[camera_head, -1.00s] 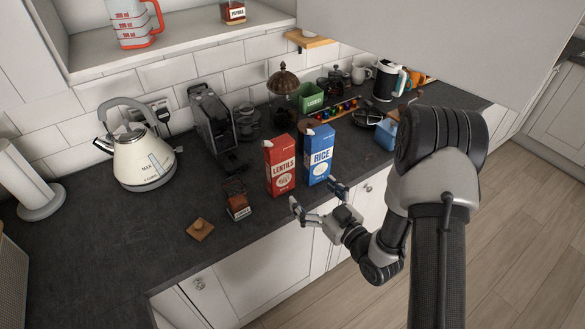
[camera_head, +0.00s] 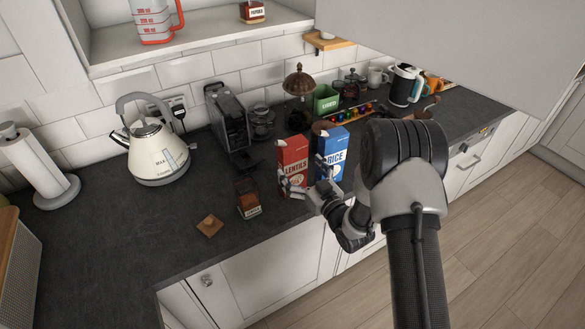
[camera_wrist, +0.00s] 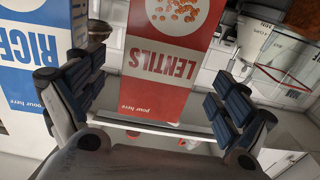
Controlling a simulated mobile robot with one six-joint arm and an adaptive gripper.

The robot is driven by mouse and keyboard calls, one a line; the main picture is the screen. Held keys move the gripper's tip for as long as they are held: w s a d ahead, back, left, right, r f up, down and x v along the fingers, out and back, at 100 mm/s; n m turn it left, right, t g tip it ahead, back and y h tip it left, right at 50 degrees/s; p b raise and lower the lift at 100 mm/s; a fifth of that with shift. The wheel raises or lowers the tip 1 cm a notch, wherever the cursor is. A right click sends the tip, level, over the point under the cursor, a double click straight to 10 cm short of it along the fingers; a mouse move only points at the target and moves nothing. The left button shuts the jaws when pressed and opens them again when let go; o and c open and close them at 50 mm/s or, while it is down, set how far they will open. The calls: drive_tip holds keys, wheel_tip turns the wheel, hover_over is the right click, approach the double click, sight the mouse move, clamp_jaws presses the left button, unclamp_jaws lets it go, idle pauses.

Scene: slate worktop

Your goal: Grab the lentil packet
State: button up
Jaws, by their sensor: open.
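The lentil packet (camera_head: 291,161) is a red carton with a white label, standing upright on the dark worktop near its front edge. In the wrist view the packet (camera_wrist: 165,50) appears upside down, between the two finger pads of my gripper (camera_wrist: 155,110). In the head view my gripper (camera_head: 305,180) is at the packet's front, with one finger overlapping its lower part. The jaws are open, with a gap visible between each pad and the packet. My gripper hides part of the packet's lower front.
A blue rice carton (camera_head: 333,150) stands close to the right of the lentil packet; it also shows in the wrist view (camera_wrist: 32,60). A small dark-red jar (camera_head: 247,198) and its wooden lid (camera_head: 210,226) are to the left. A kettle (camera_head: 157,155) stands farther left.

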sight(296, 164)
drive_tip(key=x, duration=0.4)
drive_tip(key=shift+w+a+r+b, duration=0.15)
drive_tip(key=shift+w+a+b, duration=0.05)
drive_tip(key=shift+w+b, duration=0.1)
drive_tip(key=c, duration=1.5)
drive_tip(key=shift+r, duration=0.1)
